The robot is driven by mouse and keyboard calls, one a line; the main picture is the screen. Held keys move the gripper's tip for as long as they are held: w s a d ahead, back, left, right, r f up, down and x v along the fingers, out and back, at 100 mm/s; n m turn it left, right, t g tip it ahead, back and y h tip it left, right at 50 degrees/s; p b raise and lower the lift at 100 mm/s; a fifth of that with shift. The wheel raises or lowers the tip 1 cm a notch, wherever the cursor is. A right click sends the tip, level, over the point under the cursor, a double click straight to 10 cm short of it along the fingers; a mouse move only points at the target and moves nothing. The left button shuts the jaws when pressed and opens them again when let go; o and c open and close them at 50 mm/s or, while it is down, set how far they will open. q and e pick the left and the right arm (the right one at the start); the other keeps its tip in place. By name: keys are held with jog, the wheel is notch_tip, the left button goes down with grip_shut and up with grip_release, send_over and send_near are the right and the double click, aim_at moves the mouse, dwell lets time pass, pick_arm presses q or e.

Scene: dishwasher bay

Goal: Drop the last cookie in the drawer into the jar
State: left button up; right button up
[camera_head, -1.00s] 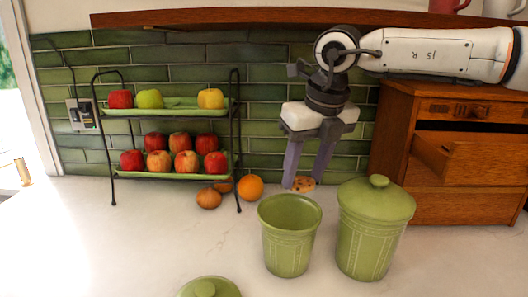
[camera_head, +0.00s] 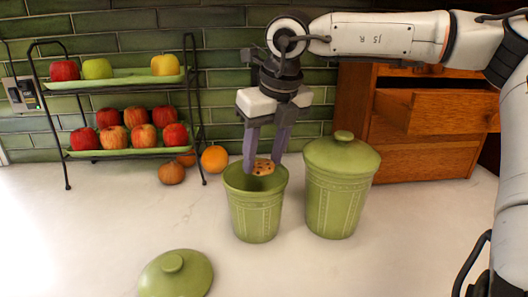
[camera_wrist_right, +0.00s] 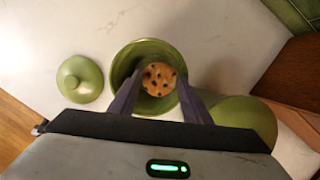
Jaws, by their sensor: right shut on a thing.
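The cookie (camera_head: 263,167), round and brown with dark chips, is held between the fingertips of my right gripper (camera_head: 263,168). The cookie is at the mouth of the open green jar (camera_head: 256,212), just inside or at rim level. In the right wrist view the cookie (camera_wrist_right: 158,79) shows within the round opening of the jar (camera_wrist_right: 126,62), with a finger of the right gripper (camera_wrist_right: 158,92) on each side. The open drawer (camera_head: 440,108) juts from the wooden cabinet at the right; its inside is mostly hidden. My left gripper is not in view.
A lidded green jar (camera_head: 341,190) stands close to the right of the open one. A loose green lid (camera_head: 176,276) lies on the counter in front. A two-tier fruit rack (camera_head: 120,152) and an orange (camera_head: 214,159) are at the left. The front counter is otherwise clear.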

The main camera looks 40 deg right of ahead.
jog(key=o, duration=0.7)
jog(key=v, duration=1)
jog(key=shift+r, duration=0.25)
